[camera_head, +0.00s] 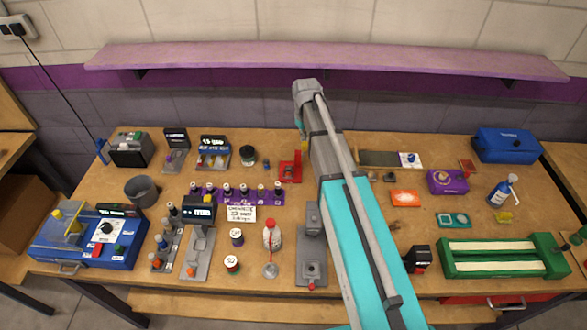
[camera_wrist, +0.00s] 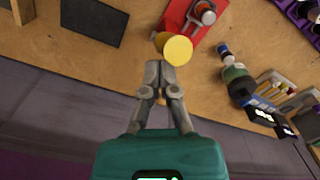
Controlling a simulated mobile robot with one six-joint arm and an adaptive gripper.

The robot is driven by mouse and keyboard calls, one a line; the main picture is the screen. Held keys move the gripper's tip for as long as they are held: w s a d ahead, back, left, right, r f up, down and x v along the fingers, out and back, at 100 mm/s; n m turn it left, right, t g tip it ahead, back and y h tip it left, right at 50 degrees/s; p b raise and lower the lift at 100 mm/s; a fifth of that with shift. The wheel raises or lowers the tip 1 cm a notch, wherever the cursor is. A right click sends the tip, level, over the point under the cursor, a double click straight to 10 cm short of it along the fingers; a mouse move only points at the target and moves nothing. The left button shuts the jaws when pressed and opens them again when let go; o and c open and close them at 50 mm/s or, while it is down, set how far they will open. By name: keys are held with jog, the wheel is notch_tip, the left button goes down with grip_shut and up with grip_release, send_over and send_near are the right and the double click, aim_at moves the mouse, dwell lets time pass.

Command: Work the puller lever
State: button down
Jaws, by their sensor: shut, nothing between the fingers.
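A red base (camera_wrist: 200,14) with a grey cylindrical part and a round yellow knob (camera_wrist: 177,49) shows at the top of the wrist view. I take this to be the puller and its lever; no label is readable. In the head view the red base (camera_head: 290,171) stands toward the back middle of the bench, partly hidden by my arm. My gripper (camera_wrist: 160,72) is shut and empty. Its fingertips are just below the yellow knob in the wrist view; I cannot tell whether they touch it. My arm hides most of the gripper in the head view.
A dark flat plate (camera_wrist: 95,20) lies left of the knob in the wrist view. A dark bottle-like object (camera_wrist: 238,80) is to the right. A purple rack (camera_head: 237,193) with several small bottles stands in front of the red base. A purple shelf (camera_head: 220,58) runs along the wall behind.

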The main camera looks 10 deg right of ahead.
aim_at(305, 143)
jog(key=shift+s+a+f+b, duration=0.15)
jog(key=shift+s+f+b, duration=0.05)
jog(key=shift+s, duration=0.4)
jog(key=shift+s+a+f+b, duration=0.1)
jog(key=shift+s+f+b, duration=0.05)
jog(key=shift+s, duration=0.4)
dwell(0.8)
jog(key=shift+s+a+f+b, duration=0.1)
jog(key=shift+s+f+b, duration=0.3)
jog(key=shift+s, duration=0.25)
dwell(0.6)
jog(key=shift+s+f, duration=0.2)
jog(key=shift+s, duration=0.05)
jog(key=shift+s+a+f+b, duration=0.1)
jog(key=shift+s+f+b, duration=0.15)
jog(key=shift+b, duration=0.15)
dwell(0.3)
jog(key=shift+s+f, duration=0.1)
jog(key=shift+s, duration=0.1)
jog(key=shift+w+r, duration=0.1)
jog(key=shift+r, duration=0.1)
jog(key=shift+w+d+r+p, duration=0.1)
jog(key=shift+w+r+p, duration=0.35)
jog(key=shift+r+p, duration=0.35)
jog(key=shift+w+d+r+p, duration=0.1)
jog(key=shift+w+r+p, duration=0.4)
jog(key=shift+r+p, duration=0.25)
jog(key=shift+w+d+r+p, duration=0.1)
jog(key=shift+w+r+p, duration=0.35)
jog(key=shift+r+p, duration=0.35)
